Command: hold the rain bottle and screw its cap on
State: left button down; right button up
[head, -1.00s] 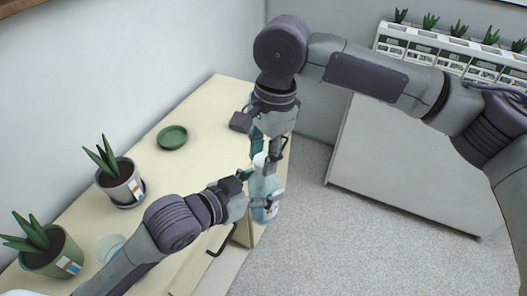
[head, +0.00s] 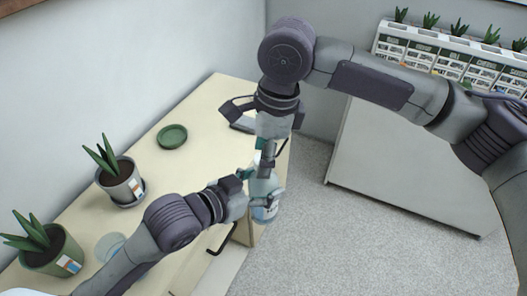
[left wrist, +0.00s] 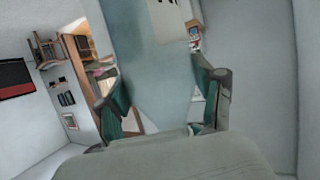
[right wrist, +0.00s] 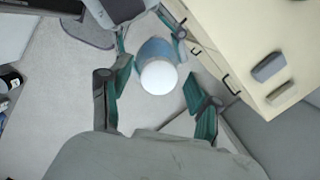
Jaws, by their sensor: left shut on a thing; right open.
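In the left wrist view, the bottle (left wrist: 158,80) fills the space between the fingers. The white cap (right wrist: 158,77) sits at the bottle's top in the right wrist view; its seating on the neck cannot be judged. My right gripper (head: 267,165) points down just above the bottle. In the right wrist view, its fingers are open on either side of the cap, with gaps.
The pale table (head: 208,115) holds a green saucer (head: 172,137), two potted plants (head: 122,184) and a clear round thing (head: 109,246). Grey blocks (right wrist: 269,66) lie behind my right gripper. A white cabinet (head: 410,160) stands right, with open floor between.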

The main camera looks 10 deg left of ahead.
jog(key=shift+r, duration=0.1)
jog(key=shift+r, duration=2.2)
jog(key=shift+c, duration=0.2)
